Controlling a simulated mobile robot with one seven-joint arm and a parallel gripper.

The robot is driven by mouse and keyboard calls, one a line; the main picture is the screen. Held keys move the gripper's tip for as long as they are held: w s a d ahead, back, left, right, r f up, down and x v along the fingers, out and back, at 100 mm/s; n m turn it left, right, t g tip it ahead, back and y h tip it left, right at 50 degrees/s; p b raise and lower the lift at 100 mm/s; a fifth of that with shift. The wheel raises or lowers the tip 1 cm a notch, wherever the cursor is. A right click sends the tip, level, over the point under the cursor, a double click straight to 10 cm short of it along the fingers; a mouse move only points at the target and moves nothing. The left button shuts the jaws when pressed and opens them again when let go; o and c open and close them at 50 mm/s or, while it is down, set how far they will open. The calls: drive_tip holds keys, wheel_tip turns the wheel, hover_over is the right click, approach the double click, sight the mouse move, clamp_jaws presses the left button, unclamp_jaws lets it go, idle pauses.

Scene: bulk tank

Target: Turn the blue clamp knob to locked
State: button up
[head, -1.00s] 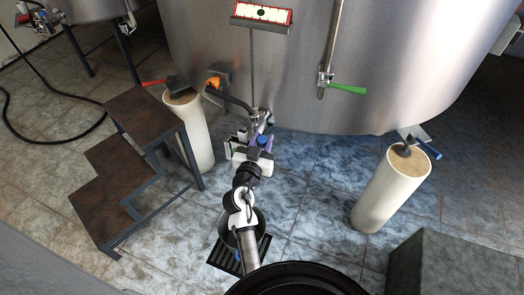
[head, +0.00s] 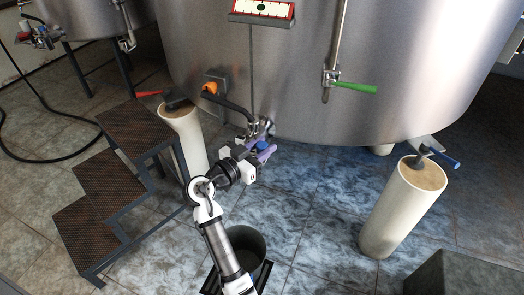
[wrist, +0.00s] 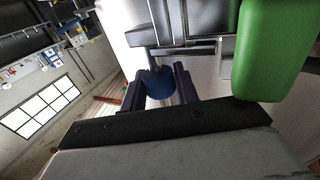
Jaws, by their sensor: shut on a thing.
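The blue clamp knob (head: 262,146) is at the fitting low on the tank's front, small in the head view. In the wrist view the knob (wrist: 158,84) sits between the two dark fingers of my gripper (wrist: 159,90), one on each side. In the head view my gripper (head: 264,153) reaches the knob from the lower left, with purplish fingers around it. It is shut on the knob. The metal outlet fitting (head: 256,131) is just above. I cannot read any locked mark on the knob.
The steel tank (head: 290,90) fills the back. A lever with a green handle (head: 356,88) hangs at its right. Steps (head: 110,185) stand left; pale pillars (head: 402,205) stand on both sides. A bucket (head: 245,243) is below my arm. A large green part (wrist: 268,50) is close by the knob.

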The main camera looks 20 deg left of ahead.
drive_tip(key=shift+r, duration=0.1)
idle(0.3)
drive_tip(key=o, duration=0.9)
drive_tip(key=shift+o, duration=0.2)
drive_tip(key=shift+s+a, duration=0.1)
drive_tip(key=shift+s, duration=0.05)
